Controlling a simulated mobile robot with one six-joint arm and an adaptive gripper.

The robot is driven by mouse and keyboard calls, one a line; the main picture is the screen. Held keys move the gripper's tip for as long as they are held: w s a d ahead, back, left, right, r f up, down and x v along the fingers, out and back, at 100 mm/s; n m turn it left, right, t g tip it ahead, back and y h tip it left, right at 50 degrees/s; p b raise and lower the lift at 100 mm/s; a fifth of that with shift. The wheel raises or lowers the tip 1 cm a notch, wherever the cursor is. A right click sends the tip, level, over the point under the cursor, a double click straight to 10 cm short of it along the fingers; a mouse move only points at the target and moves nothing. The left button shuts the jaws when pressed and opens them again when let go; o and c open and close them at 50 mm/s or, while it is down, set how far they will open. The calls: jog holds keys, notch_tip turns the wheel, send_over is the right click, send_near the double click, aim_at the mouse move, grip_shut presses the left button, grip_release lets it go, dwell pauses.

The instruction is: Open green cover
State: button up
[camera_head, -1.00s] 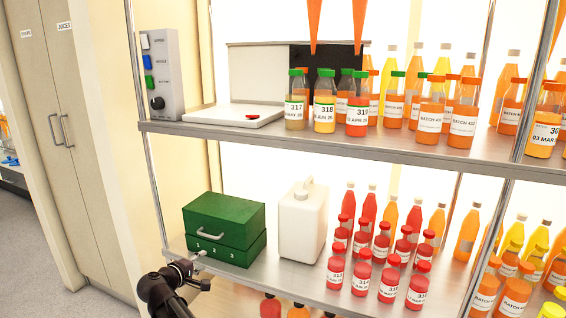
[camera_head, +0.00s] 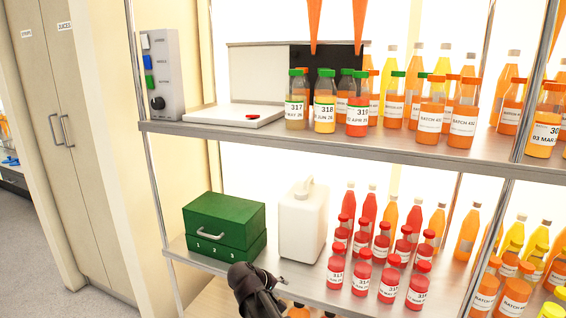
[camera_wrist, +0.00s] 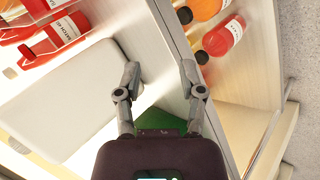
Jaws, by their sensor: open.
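The green cover (camera_head: 225,213) is the upper part of a green box on the lower shelf, with a pale handle on its front. It lies closed on the green base (camera_head: 212,249), which is numbered 1, 2 and 3. My gripper (camera_wrist: 160,72) is open, with nothing between its fingertips in the wrist view. A patch of green box (camera_wrist: 161,119) shows between the finger bases, partly hidden by the gripper body. In the head view my dark wrist is in front of the shelf edge, right of the box and below the jug; the fingertips are hard to make out.
A white jug (camera_head: 302,222) stands just right of the box and also fills the left of the wrist view (camera_wrist: 60,105). Several red-capped bottles (camera_head: 362,278) stand further right. A metal post (camera_head: 158,190) rises at the left. The upper shelf (camera_head: 330,141) is overhead.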

jog(key=s+d+f+m+g+y, duration=0.2)
jog(key=s+d+m+g+y, duration=0.15)
jog(key=s+d, duration=0.5)
jog(key=s+d+f+m+g+y, duration=0.35)
jog(key=s+d, duration=0.35)
jog(key=d, duration=0.3)
notch_tip(320, 180, up, 27)
jog(key=p, duration=2.7)
jog(key=shift+t+h, duration=0.3)
jog(key=shift+a+r, duration=0.1)
